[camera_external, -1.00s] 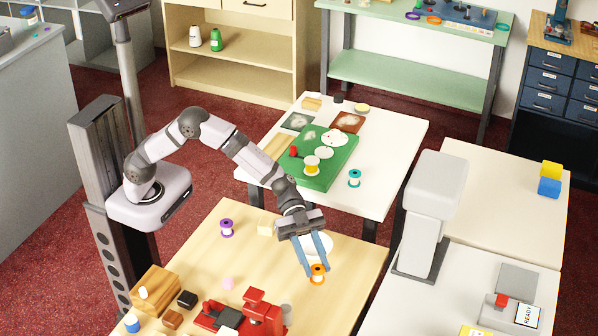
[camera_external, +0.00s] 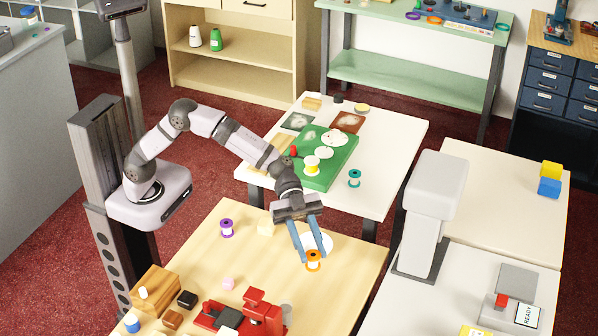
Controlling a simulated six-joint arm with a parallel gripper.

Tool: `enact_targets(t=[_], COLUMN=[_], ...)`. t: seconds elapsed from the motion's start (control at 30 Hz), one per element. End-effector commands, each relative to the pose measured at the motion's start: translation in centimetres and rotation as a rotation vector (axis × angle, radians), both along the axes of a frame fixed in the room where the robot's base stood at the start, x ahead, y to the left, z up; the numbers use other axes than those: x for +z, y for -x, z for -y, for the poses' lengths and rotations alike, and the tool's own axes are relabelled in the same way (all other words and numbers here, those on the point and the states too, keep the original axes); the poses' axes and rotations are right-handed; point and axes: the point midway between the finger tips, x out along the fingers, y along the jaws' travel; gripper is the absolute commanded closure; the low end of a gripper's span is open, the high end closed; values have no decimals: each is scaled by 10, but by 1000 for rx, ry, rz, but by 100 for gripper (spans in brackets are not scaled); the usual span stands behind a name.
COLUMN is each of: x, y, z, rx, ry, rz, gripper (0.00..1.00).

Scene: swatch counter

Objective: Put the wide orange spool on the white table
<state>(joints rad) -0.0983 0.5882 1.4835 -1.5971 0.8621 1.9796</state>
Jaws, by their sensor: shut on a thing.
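The wide orange spool (camera_external: 313,261) is between the fingertips of my gripper (camera_external: 310,257), which is shut on it. The spool has orange flanges and a pale middle. The white table (camera_external: 393,146) stands behind, beyond the far edge of the wooden one.
On the white table are a green board (camera_external: 318,177) with a yellow spool (camera_external: 312,164), and a teal spool (camera_external: 354,178). Its right side is bare.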

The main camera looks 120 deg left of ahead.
Motion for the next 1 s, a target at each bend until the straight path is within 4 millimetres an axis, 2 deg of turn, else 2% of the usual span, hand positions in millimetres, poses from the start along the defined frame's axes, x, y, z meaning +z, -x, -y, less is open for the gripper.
enact_targets(t=[0.03, 0.17, 0.3, 0.5, 0.63, 0.83, 1.0], x=[5, -5, -13, -12, -6, -1, -12], y=[3, 23, 64, 119, 143, 154, 154], z=[15, 50, 79, 96, 100, 102, 102], rx=[-24, -132, -337, -584, -685, -739, -736], ry=[1, 1, 1, -1, 0, 0, 1], rz=[-4, -5, -3, 2, 2, 0, -4], gripper=[91, 91, 91, 91, 91, 91, 91])
